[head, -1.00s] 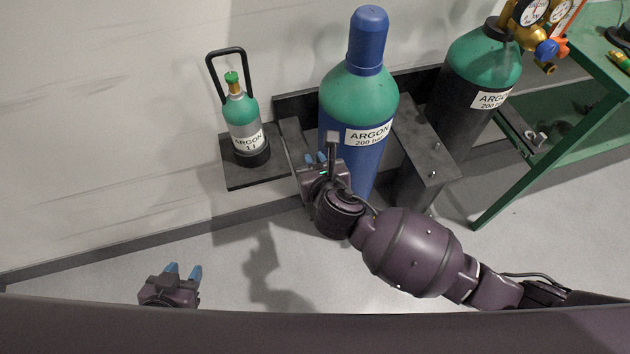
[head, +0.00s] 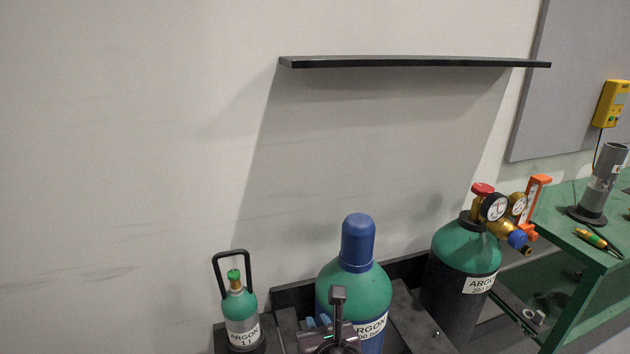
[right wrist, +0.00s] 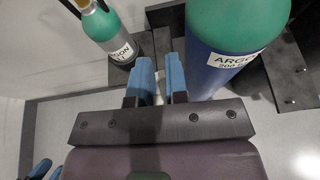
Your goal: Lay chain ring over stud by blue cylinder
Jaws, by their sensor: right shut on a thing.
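The blue cylinder (head: 340,291) with a green shoulder and blue cap stands upright in a dark wall rack; it also shows in the right wrist view (right wrist: 208,75). A small stud (head: 435,333) stands on the rack's plate right of it. My right gripper (head: 318,320) is at the cylinder's left front. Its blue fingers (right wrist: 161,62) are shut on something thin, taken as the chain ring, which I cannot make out.
A small argon bottle (head: 241,309) stands left of the rack, under a black handle-like loop (head: 233,254). A dark cylinder (head: 461,266) with gauges (head: 494,207) stands right, near a green bench (head: 565,232). A black shelf (head: 415,62) juts from the wall above.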

